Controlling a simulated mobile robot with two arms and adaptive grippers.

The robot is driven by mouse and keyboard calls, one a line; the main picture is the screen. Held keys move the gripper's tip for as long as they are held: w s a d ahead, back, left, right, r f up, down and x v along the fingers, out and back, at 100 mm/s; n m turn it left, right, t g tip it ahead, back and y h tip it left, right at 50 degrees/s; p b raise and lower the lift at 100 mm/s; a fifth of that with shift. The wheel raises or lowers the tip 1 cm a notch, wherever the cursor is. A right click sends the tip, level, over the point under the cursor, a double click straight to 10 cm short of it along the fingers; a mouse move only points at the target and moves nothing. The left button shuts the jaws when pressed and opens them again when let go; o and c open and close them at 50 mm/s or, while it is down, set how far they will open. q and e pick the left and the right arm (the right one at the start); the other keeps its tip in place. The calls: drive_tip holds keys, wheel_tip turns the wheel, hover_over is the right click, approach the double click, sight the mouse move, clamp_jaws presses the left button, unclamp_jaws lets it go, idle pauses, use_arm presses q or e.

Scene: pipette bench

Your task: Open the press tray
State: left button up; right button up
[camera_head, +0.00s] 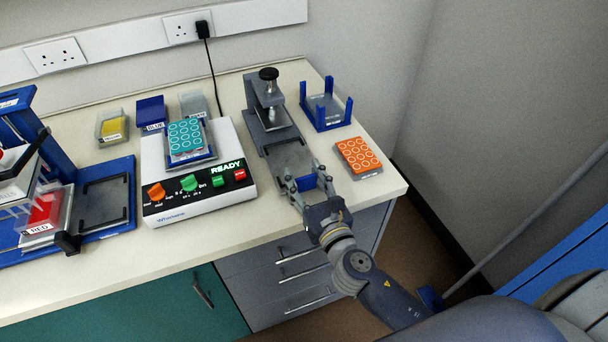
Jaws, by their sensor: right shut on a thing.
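The grey press (270,135) with a black knob (268,74) on top stands near the right end of the bench. Its flat grey tray (289,157) lies in front of the press column, toward the bench's front edge. A blue piece (307,183), apparently the tray's handle, shows at the tray's front end. My right gripper (307,180) is at that front end, its fingers on either side of the blue piece and shut on it. The exact contact is small and partly hidden by the fingers. My left gripper is not in view.
A white device reading READY (200,195), holding a teal plate (187,135), stands left of the press. An orange plate (358,154) and a blue open rack (326,108) stand to its right. A blue station (110,228) fills the left. Bare bench lies along the front.

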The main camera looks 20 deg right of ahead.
drive_tip(key=o, duration=1.6)
drive_tip(key=shift+c, duration=0.2)
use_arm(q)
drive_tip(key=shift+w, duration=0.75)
use_arm(e)
drive_tip(key=s, duration=1.2)
drive_tip(key=shift+d, duration=0.2)
